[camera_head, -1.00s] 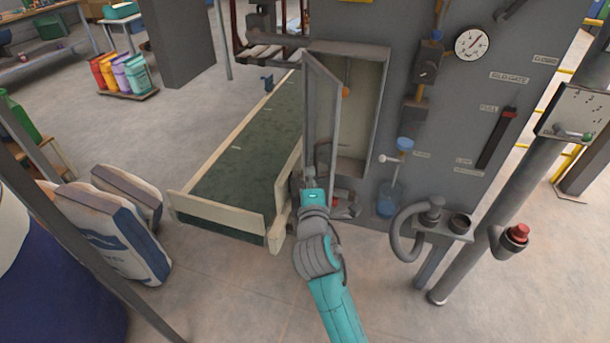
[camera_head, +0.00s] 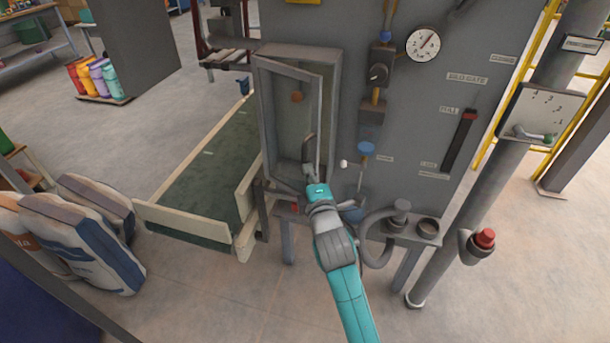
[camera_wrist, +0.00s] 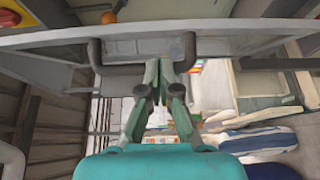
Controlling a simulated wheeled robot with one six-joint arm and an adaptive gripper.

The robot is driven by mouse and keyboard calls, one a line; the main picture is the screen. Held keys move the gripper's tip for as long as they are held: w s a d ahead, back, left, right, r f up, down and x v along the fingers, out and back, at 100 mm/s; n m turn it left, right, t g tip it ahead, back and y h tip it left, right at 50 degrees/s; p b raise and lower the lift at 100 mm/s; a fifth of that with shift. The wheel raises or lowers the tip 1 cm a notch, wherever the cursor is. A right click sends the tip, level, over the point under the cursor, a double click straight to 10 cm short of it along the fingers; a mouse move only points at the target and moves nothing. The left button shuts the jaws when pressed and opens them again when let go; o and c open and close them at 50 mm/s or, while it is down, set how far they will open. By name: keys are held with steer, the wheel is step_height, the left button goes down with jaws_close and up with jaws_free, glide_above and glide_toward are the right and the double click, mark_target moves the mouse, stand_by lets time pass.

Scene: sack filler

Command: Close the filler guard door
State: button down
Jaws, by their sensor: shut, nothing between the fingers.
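The guard door (camera_head: 265,120) is a grey frame with a see-through pane, hinged at its left side on the filler cabinet (camera_head: 335,100). It stands partly open, its right edge a little out from the cabinet. A dark bar handle (camera_head: 308,150) is near that edge. My gripper (camera_head: 311,180) is at the lower right of the door, close to the handle. In the wrist view, my gripper (camera_wrist: 165,68) has its fingers together and empty, at the right part of the handle (camera_wrist: 97,55), by the door frame (camera_wrist: 230,35). I cannot tell whether they touch.
A blue-capped valve (camera_head: 366,149) and a curved grey hose (camera_head: 375,255) are just right of my arm. A green conveyor (camera_head: 205,170) lies left of the door. Filled sacks (camera_head: 80,240) stand at the lower left. The floor in front is clear.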

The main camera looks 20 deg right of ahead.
steer(key=w+d, duration=0.4)
steer(key=d, duration=0.4)
steer(key=shift+w+d, duration=0.15)
steer(key=shift+w, duration=0.1)
